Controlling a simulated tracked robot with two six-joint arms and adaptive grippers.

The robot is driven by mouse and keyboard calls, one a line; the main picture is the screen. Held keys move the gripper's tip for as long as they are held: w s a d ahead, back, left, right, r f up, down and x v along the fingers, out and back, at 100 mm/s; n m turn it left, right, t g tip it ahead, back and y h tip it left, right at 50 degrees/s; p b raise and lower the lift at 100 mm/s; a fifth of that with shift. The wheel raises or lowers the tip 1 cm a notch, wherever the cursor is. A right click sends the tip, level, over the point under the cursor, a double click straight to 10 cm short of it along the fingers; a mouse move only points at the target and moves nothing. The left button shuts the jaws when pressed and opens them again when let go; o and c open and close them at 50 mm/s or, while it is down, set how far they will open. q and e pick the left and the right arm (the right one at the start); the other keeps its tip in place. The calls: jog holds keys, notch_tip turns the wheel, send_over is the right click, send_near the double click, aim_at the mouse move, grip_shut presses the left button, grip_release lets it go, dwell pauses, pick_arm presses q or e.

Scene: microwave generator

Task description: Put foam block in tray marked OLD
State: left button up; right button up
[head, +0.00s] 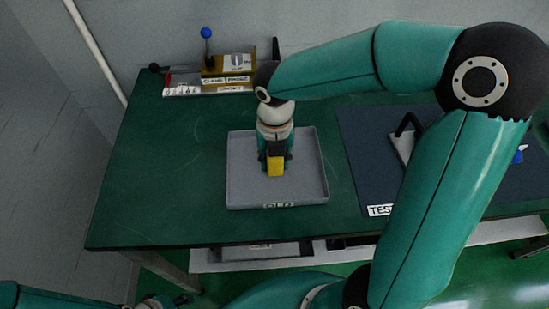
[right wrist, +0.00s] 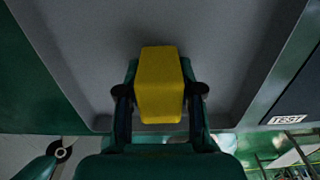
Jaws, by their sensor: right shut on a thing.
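The foam block is a small yellow block (head: 275,166). My right gripper (head: 275,158) is shut on it over the grey tray (head: 240,188) in the head view. The tray's front label is partly legible and seems to read OLD. In the right wrist view the yellow block (right wrist: 159,85) sits between the two fingers, with the grey tray floor (right wrist: 80,50) behind it. I cannot tell whether the block touches the floor. My left gripper (head: 165,301) is low at the bottom left edge of the head view, away from the table; its jaw state is unclear.
The green table (head: 135,200) has free room left of the tray. A dark mat (head: 360,150) labelled TEST lies to the right, partly behind my right arm. A fixture with a blue-knobbed lever (head: 207,48) stands at the back. Another tray (head: 260,251) shows below the table's front edge.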

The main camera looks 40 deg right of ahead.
jog(key=o, duration=0.7)
jog(key=shift+f, duration=0.1)
jog(key=shift+o, duration=0.2)
notch_tip(320, 180, up, 12)
jog(key=shift+p, duration=0.4)
dwell(0.3)
